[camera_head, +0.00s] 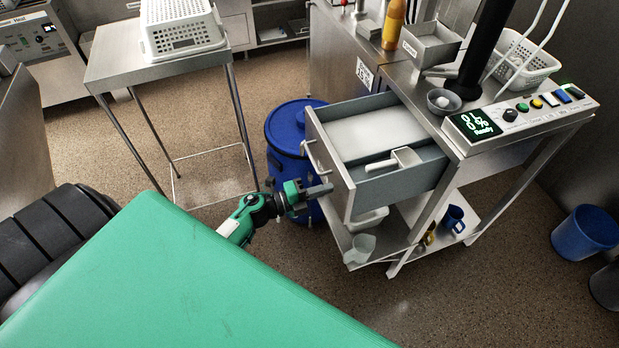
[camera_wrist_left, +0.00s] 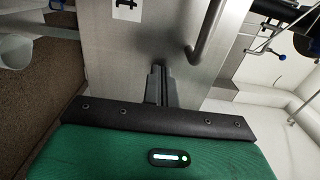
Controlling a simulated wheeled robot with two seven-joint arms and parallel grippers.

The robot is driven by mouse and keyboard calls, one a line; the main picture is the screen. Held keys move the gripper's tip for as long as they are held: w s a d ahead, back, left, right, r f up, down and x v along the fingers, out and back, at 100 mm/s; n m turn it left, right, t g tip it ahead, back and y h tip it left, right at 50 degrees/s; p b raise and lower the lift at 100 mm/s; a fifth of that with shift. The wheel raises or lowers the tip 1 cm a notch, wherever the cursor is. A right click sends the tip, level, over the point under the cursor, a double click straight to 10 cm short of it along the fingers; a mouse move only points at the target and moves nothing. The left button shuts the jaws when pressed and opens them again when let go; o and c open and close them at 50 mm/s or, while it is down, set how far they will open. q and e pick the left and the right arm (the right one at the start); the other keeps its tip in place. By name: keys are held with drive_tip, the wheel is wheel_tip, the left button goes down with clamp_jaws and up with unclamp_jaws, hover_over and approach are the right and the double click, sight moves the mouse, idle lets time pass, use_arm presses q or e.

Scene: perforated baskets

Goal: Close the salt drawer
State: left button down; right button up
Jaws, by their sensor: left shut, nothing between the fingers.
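The salt drawer (camera_head: 319,158) is pulled out of the steel station. It holds a white mass of salt (camera_head: 375,132) and a white scoop (camera_head: 396,162). My left gripper (camera_head: 322,190) is at the lower part of the drawer's front, below its handle (camera_head: 312,152), shut and empty. In the left wrist view, the shut fingertips (camera_wrist_left: 159,72) point at a bare metal front panel (camera_wrist_left: 140,45), beside a bar handle (camera_wrist_left: 208,32). I cannot tell whether they touch the panel. My right gripper is not in view.
A blue lidded barrel (camera_head: 290,125) stands left of the drawer. A steel table (camera_head: 120,70) with a white perforated basket (camera_head: 182,28) is at the upper left. Lower shelves with cups are under the drawer. A blue bin (camera_head: 585,233) stands at the right.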

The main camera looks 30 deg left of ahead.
sight(417, 158)
use_arm(q)
drive_tip(key=shift+w+d, duration=0.15)
drive_tip(key=shift+w, duration=0.1)
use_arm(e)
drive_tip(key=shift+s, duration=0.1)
